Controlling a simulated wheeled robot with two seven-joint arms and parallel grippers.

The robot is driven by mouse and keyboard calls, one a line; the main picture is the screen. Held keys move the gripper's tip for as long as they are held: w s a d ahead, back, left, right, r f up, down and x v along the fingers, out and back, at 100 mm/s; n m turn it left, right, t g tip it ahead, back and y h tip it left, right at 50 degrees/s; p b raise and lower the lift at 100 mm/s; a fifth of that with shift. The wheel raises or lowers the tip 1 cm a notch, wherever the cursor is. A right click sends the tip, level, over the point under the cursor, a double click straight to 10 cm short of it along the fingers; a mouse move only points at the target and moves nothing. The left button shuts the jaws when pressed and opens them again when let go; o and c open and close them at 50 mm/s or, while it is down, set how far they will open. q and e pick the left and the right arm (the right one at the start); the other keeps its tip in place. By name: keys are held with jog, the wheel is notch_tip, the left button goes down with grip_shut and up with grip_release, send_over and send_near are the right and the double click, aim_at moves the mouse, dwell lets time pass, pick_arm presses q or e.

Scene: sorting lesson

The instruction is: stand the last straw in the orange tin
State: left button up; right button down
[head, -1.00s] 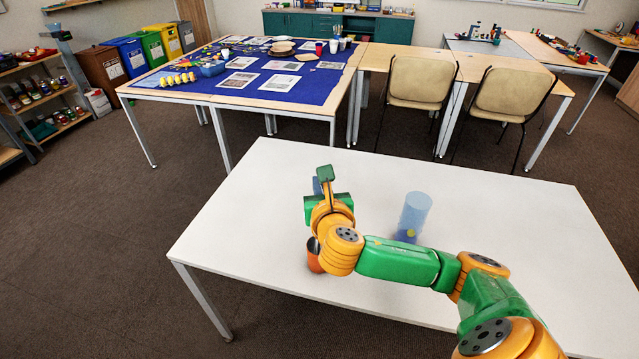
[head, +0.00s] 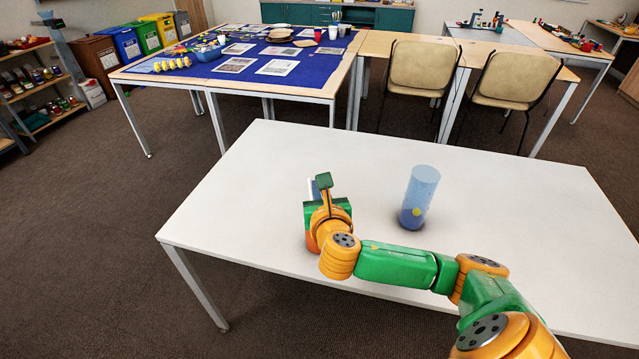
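The orange tin (head: 311,243) stands on the white table (head: 250,190), mostly hidden behind my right gripper and wrist. My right gripper (head: 319,186) is above and beside the tin. Its fingertips are small and partly hidden, so I cannot tell whether they are open or shut. A thin pale upright strip (head: 310,188) shows beside the fingers. It may be a straw, but I cannot tell whether it is held or stands in the tin. My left gripper is not in view.
A translucent blue cylinder (head: 421,190) with something yellow low in it stands upright right of my gripper. The rest of the white table is clear. Behind are a blue-topped table (head: 300,82) with cards and cups, and two chairs (head: 418,66).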

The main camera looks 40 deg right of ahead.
jog(key=c, duration=1)
grip_release()
jog(key=shift+o, duration=0.2)
jog(key=v, duration=0.7)
jog(key=shift+s, duration=0.1)
